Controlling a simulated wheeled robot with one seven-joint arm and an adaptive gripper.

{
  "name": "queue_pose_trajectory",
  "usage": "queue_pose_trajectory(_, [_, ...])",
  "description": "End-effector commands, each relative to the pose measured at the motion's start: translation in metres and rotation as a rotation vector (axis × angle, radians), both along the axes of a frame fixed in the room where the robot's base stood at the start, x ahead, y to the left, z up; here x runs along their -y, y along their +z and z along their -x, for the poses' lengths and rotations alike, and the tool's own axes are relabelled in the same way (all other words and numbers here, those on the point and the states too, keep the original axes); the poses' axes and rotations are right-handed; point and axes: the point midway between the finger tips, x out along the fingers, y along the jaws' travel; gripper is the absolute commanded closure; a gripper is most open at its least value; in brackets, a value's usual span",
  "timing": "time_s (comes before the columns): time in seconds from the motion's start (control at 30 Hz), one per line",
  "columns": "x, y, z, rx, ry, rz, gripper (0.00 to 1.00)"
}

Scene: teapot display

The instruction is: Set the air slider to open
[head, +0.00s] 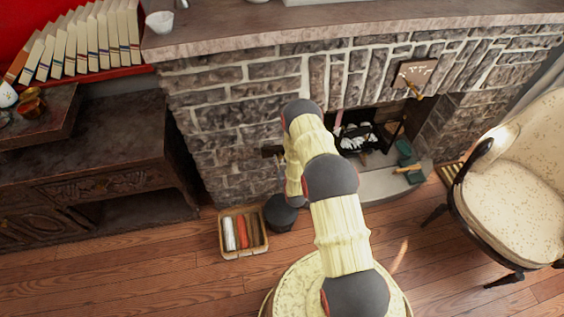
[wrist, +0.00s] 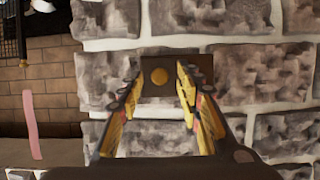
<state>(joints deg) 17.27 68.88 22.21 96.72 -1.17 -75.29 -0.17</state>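I cannot tell how near the fingertips are in depth. In the head view a small dark piece (head: 271,150) shows on the wall left of my arm, perhaps the same plate. My arm hides the gripper there.
Another brown plate (head: 418,72) with white marks and a lever is above right of the firebox (head: 362,135). A pink strip (wrist: 32,125) hangs by the opening. A basket (head: 229,252), a black bucket (head: 280,214) and an armchair (head: 515,180) stand on the floor.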

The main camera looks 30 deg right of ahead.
Motion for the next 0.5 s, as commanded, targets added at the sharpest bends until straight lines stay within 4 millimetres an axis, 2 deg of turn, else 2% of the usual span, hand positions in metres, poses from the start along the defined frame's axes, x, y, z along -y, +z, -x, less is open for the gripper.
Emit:
queue_pose_trajectory(0.3, [0.0008,-0.0005,-0.0027,0.000,0.000,0.000,0.65])
queue_pose_trajectory(0.5, [0.0008,-0.0005,-0.0026,0.000,0.000,0.000,0.77])
